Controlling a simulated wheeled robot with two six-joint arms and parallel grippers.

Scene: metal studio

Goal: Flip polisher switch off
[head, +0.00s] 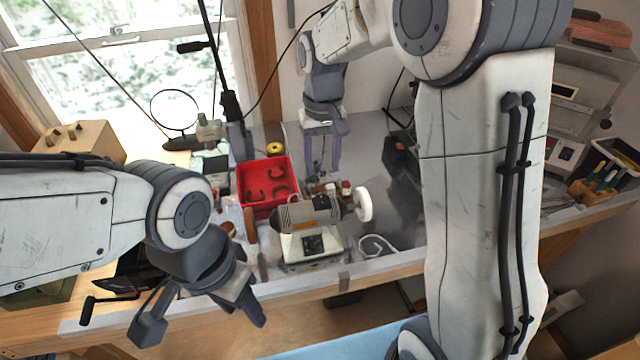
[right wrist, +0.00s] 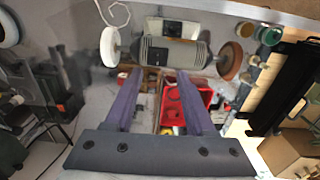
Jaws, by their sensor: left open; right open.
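The polisher (head: 309,215) stands on the bench, a grey motor on a pale base, with a white wheel (head: 363,204) at its right and a brown wheel (head: 250,225) at its left. Its dark switch (head: 313,244) is on the front of the base. In the right wrist view the polisher (right wrist: 172,50) appears upside down at the top, with the switch (right wrist: 172,28) visible. My right gripper (head: 322,176) is open and empty, pointing down behind the polisher and apart from it. My left gripper (head: 252,312) is open at the bench's front edge, left of the polisher.
A red bin (head: 268,204) holding dark curved parts sits behind and left of the polisher. A magnifier on a stand (head: 175,112) is near the window. My right arm's large link hides part of the bench.

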